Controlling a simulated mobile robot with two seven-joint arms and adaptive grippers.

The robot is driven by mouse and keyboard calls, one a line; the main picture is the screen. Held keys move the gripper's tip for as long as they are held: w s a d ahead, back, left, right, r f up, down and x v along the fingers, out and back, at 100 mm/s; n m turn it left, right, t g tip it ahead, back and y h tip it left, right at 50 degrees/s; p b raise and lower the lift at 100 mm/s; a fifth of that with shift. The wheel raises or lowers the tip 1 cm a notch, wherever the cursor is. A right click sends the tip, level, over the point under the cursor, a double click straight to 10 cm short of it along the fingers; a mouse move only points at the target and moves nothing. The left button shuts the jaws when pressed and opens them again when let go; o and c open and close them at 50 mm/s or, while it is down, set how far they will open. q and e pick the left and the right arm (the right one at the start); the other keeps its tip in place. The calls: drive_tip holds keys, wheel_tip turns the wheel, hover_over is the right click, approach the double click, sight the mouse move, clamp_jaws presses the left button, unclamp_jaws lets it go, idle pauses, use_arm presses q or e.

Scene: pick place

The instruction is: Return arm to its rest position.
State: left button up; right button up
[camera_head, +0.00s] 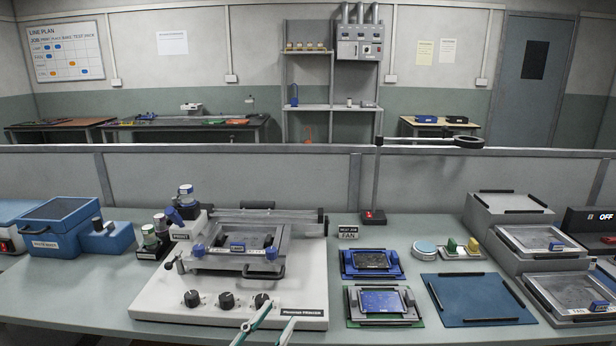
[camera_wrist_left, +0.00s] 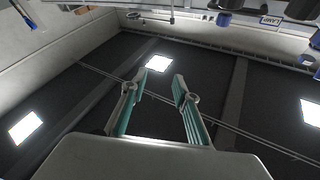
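My left gripper (camera_head: 279,313) shows at the bottom edge of the head view, in front of the printer base. Its two green-lined fingers point up and stand apart. In the left wrist view, the left gripper (camera_wrist_left: 155,87) is open, with nothing between the fingers. Behind it are dark panels and bright square lights, apparently the ceiling. The rest of the left arm is out of the head view. My right gripper is in neither view.
The white printer base (camera_head: 150,301) with knobs lies close to the left gripper. A blue board fixture (camera_head: 346,268), blue mat (camera_head: 470,300) and grey trays (camera_head: 520,262) lie right. A blue box (camera_head: 62,222) stands left. A lamp post (camera_head: 376,185) rises behind.

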use_arm(q)
drive_tip(key=s+a+f+n+g+y, duration=0.1)
drive_tip(key=s+a+f+n+y, duration=0.15)
drive_tip(key=f, duration=0.55)
drive_tip(key=s+a+f+n+g+y, duration=0.2)
drive_tip(key=a+f+y, duration=0.2)
drive_tip(key=f, duration=0.5)
drive_tip(key=s+a+f+g+y+p, duration=0.1)
drive_tip(key=s+a+f+g, duration=0.1)
drive_tip(key=s+f, duration=0.5)
drive_tip(key=s+a+f+n+g+y, duration=0.1)
drive_tip(key=s+a+f+g+y, duration=0.1)
drive_tip(key=s+a+f, duration=0.3)
wheel_tip(320, 180, down, 5)
drive_tip(key=shift+s+a+r+g+p, duration=0.2)
drive_tip(key=shift+s+g+p, duration=0.25)
drive_tip(key=shift+s, duration=0.5)
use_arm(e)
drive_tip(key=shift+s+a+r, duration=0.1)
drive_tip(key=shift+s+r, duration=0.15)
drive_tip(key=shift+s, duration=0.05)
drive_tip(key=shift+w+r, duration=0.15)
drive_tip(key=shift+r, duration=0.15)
